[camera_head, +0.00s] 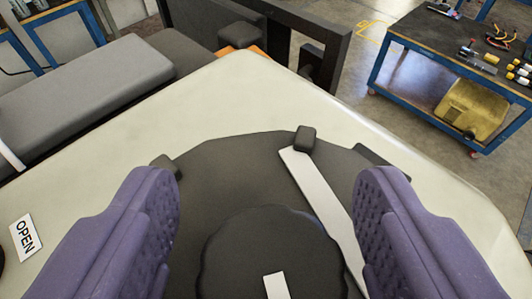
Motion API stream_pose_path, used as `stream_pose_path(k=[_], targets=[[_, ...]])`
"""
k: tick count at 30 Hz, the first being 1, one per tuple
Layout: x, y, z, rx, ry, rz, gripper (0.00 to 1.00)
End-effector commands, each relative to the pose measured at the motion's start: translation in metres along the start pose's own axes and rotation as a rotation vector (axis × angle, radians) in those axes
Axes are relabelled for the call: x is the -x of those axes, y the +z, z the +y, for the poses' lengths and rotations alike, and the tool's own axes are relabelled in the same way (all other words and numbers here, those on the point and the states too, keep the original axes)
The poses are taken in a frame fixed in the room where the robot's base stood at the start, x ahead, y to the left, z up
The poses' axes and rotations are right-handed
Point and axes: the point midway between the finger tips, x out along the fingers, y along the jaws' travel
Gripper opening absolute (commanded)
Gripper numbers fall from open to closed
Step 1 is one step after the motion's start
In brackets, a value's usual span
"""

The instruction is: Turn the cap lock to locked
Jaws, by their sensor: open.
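The round black cap (262,245) with a scalloped edge is at the bottom middle, partly cut off by the frame's lower edge. A white mark (277,286) is on its top. It sits on a dark many-sided plate (235,165) on the pale tank top (265,100). A white strip (318,200) runs along the plate to the right of the cap, with a small dark block (305,138) at its far end. My gripper (268,215) is open, its purple padded fingers on either side of the cap, with visible gaps.
A label reading OPEN (25,235) is on the tank at the left. Another dark block (166,166) stands near the left finger. A grey padded block (90,90) is at the upper left. A blue-framed workbench (455,60) with tools stands at the upper right, beyond clear floor.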

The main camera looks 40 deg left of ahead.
Motion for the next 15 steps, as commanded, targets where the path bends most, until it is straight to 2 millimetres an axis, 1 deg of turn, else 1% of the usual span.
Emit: stream_pose_path(k=[7,8,9,14,15], targets=[[0.0004,0.0015,0.0017,0.0,0.001,0.0,0.67],[0.0004,0.0015,0.0016,0.0,0.001,0.0,0.62],[0.0003,0.0015,0.0016,0.0,0.001,0.0,0.53],[0.0002,0.0014,0.0014,0.0,0.001,-0.001,0.16],[0.0001,0.0014,0.0013,0.0,0.001,-0.001,0.15]])
